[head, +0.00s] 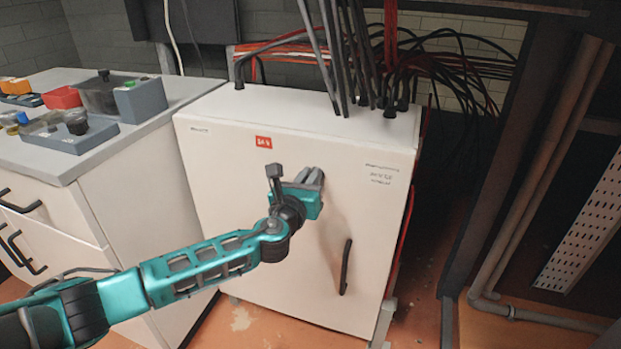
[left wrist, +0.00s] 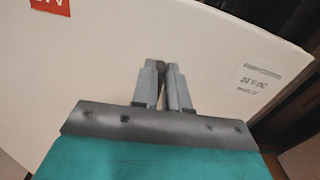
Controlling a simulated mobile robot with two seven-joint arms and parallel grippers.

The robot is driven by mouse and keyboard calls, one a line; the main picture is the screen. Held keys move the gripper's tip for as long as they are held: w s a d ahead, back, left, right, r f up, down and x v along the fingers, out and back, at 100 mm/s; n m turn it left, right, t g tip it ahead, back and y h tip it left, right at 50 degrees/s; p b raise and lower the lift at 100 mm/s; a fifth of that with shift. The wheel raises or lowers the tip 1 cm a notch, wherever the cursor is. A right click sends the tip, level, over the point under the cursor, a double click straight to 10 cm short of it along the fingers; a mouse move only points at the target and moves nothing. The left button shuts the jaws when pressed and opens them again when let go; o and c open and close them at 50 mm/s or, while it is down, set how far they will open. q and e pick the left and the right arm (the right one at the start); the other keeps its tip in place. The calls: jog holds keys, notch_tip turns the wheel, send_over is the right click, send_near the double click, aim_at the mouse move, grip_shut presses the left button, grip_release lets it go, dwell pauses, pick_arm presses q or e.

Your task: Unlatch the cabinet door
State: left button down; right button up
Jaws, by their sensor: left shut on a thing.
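The white cabinet (head: 225,240) stands on the floor with its door facing me. The door has a red label near the top and small printed text at its upper right. My left gripper (head: 313,177) is at the upper middle of the door, its fingertips close to the surface. In the left wrist view my left gripper (left wrist: 160,68) is shut on a small dark latch (left wrist: 160,69), mostly hidden between its fingers. The door looks closed. A black handle (head: 345,266) is on the door below and right of the gripper, apart from it. My right gripper is not in view.
A white counter (head: 150,115) with drawers, bearing small boxes and a red bin (head: 62,97), stands close at the left. Black and red cables (head: 385,60) rise from the cabinet top. Pipes (head: 540,170) and a dark post are at the right. Some floor is bare there.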

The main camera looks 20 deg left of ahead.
pick_arm(q)
jog(key=shift+a+f+n+b, duration=0.3)
jog(key=shift+n+b, duration=0.1)
jog(key=shift+n, duration=2.4)
jog(key=shift+a+f+n+b, duration=0.25)
jog(key=shift+f+n+b, duration=0.15)
jog(key=shift+n, duration=2.4)
jog(key=shift+a+f+n+b, duration=0.25)
jog(key=shift+n+b, duration=0.2)
jog(key=shift+n, duration=2.35)
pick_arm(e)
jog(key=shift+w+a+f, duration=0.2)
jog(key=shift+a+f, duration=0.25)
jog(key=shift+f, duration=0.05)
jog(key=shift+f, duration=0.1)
pick_arm(q)
jog(key=c, duration=1.1)
grip_release()
jog(key=shift+c, duration=0.2)
